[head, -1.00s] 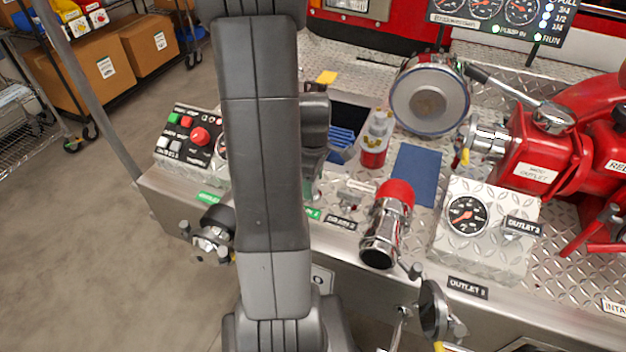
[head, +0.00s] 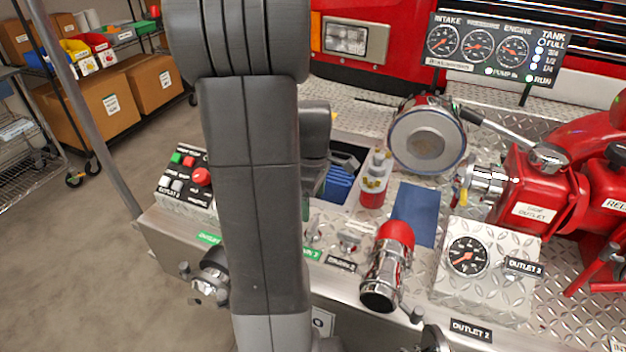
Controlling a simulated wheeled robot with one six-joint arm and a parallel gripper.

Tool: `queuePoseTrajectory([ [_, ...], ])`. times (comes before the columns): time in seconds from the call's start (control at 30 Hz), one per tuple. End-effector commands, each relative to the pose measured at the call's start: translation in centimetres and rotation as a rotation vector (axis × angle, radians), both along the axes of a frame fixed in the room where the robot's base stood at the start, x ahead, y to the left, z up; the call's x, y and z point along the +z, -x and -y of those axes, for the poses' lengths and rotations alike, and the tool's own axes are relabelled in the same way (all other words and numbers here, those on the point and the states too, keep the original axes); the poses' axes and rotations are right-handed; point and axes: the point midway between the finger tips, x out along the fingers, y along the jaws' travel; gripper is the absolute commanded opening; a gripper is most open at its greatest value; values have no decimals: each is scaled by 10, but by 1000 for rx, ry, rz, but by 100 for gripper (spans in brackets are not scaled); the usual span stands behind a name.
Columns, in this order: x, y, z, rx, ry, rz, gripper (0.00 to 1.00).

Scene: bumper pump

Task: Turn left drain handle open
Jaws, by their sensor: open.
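My arm (head: 255,190) runs down the middle of the view and covers part of the panel. My gripper's fingertips are hidden behind it. A green label (head: 208,238) is on the panel's front edge left of my arm; its lettering is too small to read, and any handle beside it is hidden. A small chrome handle (head: 313,230) stands just right of my arm above another green label (head: 312,253). A second small metal fitting (head: 348,241) is beside it, above a black label (head: 341,263). I cannot tell which is the left drain handle.
A chrome outlet (head: 380,282) with a red collar stands right of the handles. A button box (head: 185,178) and a chrome side outlet (head: 211,275) are left.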

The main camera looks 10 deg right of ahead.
Motion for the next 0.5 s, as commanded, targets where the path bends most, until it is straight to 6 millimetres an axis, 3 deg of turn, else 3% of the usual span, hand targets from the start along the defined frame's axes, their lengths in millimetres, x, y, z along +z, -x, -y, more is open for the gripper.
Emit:
queuePoseTrajectory([
  [0.03,13,-1,0,0,1,4,80],
  [0.2,42,0,0,0,0,2,80],
  [0.5,57,0,0,1,0,0,80],
])
